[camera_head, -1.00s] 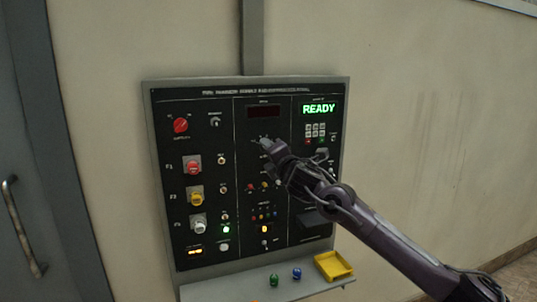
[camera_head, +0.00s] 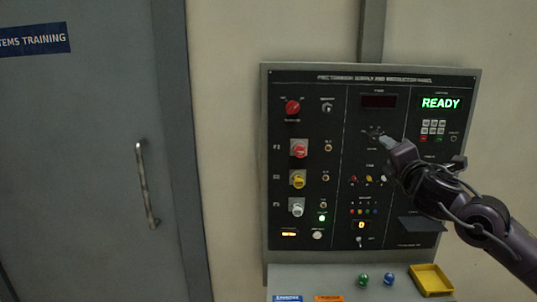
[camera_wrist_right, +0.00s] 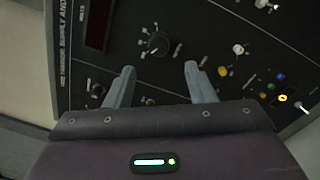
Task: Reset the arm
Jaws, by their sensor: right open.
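The right arm comes in from the right in the head view. My right gripper (camera_head: 386,143) is in front of the middle column of the control panel (camera_head: 340,225), just beside a black rotary knob. In the right wrist view the right gripper (camera_wrist_right: 161,85) is open, with its two grey fingers apart and nothing between them. The black knob (camera_wrist_right: 157,44) lies beyond the gap between the fingertips, and a gap seems to separate them from it. My left gripper is not in view.
A green READY display (camera_head: 440,103) glows at the upper right of the panel. A shelf below holds a green knob (camera_head: 363,280), a blue knob (camera_head: 389,279) and a yellow tray (camera_head: 431,280). A grey door (camera_head: 90,170) with a metal handle (camera_head: 146,185) stands at the left.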

